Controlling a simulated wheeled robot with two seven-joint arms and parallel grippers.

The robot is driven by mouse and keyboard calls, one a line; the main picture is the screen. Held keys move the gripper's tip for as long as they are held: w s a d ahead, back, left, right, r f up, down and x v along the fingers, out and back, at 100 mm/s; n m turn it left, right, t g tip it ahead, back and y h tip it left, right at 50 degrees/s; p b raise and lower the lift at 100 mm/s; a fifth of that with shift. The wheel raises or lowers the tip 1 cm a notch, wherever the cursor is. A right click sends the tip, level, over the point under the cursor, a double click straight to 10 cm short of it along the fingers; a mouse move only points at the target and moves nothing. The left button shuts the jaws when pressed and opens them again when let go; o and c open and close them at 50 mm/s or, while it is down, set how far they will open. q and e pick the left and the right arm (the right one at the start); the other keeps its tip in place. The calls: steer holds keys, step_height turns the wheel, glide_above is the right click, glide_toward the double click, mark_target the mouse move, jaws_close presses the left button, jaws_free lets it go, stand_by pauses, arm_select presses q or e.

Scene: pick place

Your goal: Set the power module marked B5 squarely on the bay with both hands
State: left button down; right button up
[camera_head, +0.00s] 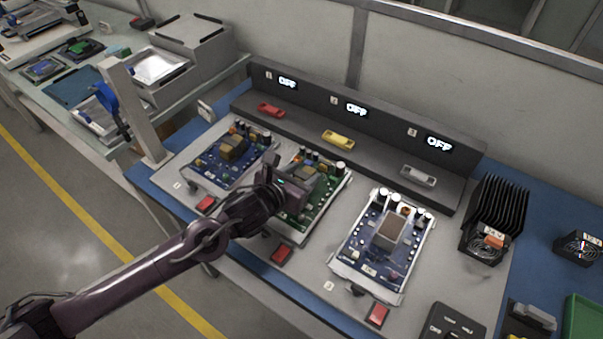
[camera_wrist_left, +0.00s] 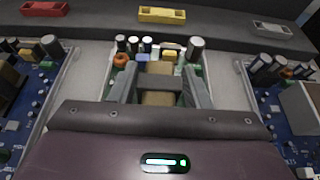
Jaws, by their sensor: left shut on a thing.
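My left gripper (camera_head: 292,196) reaches over the middle board, a green circuit board (camera_head: 322,205) in a pale tray. In the left wrist view its fingers (camera_wrist_left: 158,92) stand on both sides of a tan block (camera_wrist_left: 158,98), shut on it, with a grey bar across. The block is low among the board's capacitors; I cannot tell whether it is lifted. Blue boards lie on either side, the left one (camera_head: 222,165) with a brown block and the right one (camera_head: 372,262) with a grey-brown block (camera_head: 391,232). I cannot read a B5 mark anywhere. My right gripper is out of view.
Behind the boards a dark console (camera_head: 380,135) carries several OFF displays and red, yellow and grey handles. Red buttons (camera_head: 281,254) line the front. A black finned heat sink (camera_head: 497,208) and a control box (camera_head: 452,322) stand at the right. Bare grey panel separates the middle and right boards.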

arm_select(q)
steer(key=shift+r, duration=0.15)
steer(key=c, duration=1.2)
jaws_free()
steer(key=shift+f, duration=0.3)
steer(key=o, duration=0.4)
steer(key=shift+r, duration=0.1)
steer(key=shift+o, duration=0.2)
